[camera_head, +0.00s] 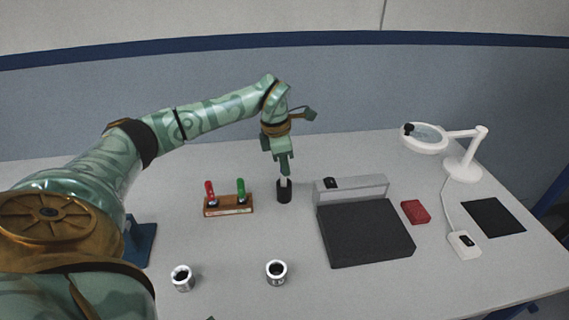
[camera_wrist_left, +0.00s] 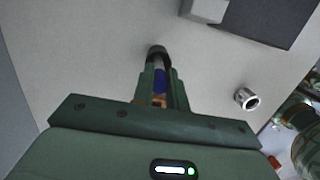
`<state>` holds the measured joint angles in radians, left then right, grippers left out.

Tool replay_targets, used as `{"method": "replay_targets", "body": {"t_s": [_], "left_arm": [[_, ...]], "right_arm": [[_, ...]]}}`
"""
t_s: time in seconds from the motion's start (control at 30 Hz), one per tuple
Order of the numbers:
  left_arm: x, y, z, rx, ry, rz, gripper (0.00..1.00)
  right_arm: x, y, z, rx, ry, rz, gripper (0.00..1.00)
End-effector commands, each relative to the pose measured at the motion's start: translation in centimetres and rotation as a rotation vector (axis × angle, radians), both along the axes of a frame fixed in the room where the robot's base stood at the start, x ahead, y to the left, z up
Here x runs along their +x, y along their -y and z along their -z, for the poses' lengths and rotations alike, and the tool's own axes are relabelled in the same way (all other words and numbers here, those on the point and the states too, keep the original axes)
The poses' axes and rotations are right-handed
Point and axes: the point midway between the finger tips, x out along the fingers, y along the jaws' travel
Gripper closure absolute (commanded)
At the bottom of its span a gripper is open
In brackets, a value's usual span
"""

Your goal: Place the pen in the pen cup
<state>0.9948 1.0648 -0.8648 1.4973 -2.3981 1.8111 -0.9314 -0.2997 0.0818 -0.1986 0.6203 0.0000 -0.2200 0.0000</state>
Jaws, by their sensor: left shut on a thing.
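My left gripper (camera_head: 284,163) points down at the back middle of the table, straight above the black pen cup (camera_head: 284,194). It is shut on the pen, which shows as a short pale stretch (camera_head: 284,181) between the fingertips and the cup. In the left wrist view the pen has a blue part (camera_wrist_left: 160,80) between the fingers, and the dark cup (camera_wrist_left: 157,51) is just beyond the fingertips. The pen's lower end is hidden at the cup's mouth, so I cannot tell how deep it sits. My right gripper is not in view.
A wooden rack (camera_head: 228,210) with red and green handled tools stands left of the cup. A grey block (camera_head: 352,190) and dark plate (camera_head: 366,235) are right. Two small metallic cylinders (camera_head: 182,278) (camera_head: 276,272) stand in front. A red block (camera_head: 415,212) and magnifier lamp (camera_head: 462,165) are farther right.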

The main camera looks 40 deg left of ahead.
Motion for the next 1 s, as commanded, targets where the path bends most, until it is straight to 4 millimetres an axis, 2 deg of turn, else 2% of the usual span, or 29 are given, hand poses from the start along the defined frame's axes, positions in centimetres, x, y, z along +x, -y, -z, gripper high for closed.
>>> {"method": "replay_targets", "body": {"t_s": [0.07,0.1,0.17,0.2,0.47,0.57,0.9,1.0], "left_arm": [[0.0,0.0,0.2,0.001,-0.001,0.0,1.0],[0.0,0.0,0.3,0.001,-0.001,0.0,0.83],[0.0,0.0,0.2,0.0,0.0,0.0,0.66],[0.0,0.0,0.2,0.0,0.0,0.0,0.64],[0.0,0.0,0.1,0.0,0.0,0.001,0.64],[0.0,-0.1,-0.8,0.001,0.004,0.001,0.64],[-0.9,-0.8,-8.6,0.001,0.007,0.0,0.64],[-1.1,-1.0,-10.3,0.001,0.005,0.0,0.64]], "right_arm": [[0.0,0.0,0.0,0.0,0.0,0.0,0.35],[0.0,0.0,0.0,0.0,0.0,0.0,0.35],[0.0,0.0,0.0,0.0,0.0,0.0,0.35],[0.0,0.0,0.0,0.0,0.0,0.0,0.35],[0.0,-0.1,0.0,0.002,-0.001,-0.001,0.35],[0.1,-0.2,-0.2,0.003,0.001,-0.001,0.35],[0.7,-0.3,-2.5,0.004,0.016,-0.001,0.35],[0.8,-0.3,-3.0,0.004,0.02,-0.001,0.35]]}}
